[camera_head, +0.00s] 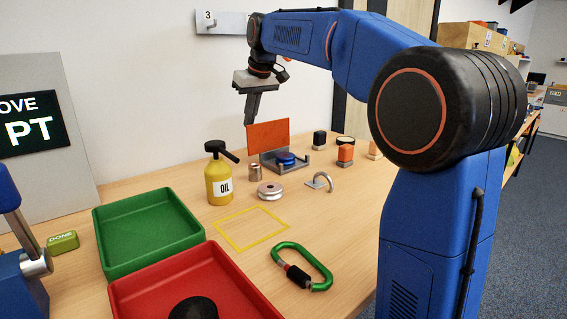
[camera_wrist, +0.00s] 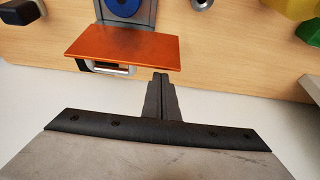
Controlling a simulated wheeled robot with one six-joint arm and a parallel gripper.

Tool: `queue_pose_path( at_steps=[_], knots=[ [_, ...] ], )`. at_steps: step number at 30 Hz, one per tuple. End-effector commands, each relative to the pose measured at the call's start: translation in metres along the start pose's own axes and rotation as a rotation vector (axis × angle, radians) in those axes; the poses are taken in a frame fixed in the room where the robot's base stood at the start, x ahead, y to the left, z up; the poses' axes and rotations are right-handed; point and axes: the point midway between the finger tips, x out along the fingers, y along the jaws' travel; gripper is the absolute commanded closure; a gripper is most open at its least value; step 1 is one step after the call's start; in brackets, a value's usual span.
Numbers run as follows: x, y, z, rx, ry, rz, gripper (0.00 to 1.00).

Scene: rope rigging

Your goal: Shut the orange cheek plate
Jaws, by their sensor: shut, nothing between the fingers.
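The orange cheek plate (camera_head: 268,135) stands upright, open, at the back edge of a grey block housing (camera_head: 293,167) that holds a blue sheave (camera_head: 286,158). My gripper (camera_head: 248,123) is shut and empty, pointing down close to the plate's upper left corner, on the wall side. In the wrist view the plate (camera_wrist: 125,47) is seen from above, with the blue sheave (camera_wrist: 124,5) beyond it. My closed fingertips (camera_wrist: 160,76) are just short of the plate's near edge there, near its right end. I cannot tell whether they touch it.
A yellow oil can (camera_head: 219,180) stands left of the block, with a small metal cylinder (camera_head: 255,172) between. A grey sheave (camera_head: 270,190) and a metal shackle (camera_head: 322,181) lie in front. Green (camera_head: 200,240) and red (camera_head: 240,290) trays and a green carabiner (camera_head: 318,268) are nearer.

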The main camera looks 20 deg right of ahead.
Motion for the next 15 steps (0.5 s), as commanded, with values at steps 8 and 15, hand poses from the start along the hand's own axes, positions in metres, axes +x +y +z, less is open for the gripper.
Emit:
queue_pose_path(
  at_steps=[8,15],
  knots=[
    [0.010,0.000,0.004,0.000,0.000,0.000,1.00],
    [0.019,0.000,0.008,0.000,0.001,0.000,1.00]
  ],
)
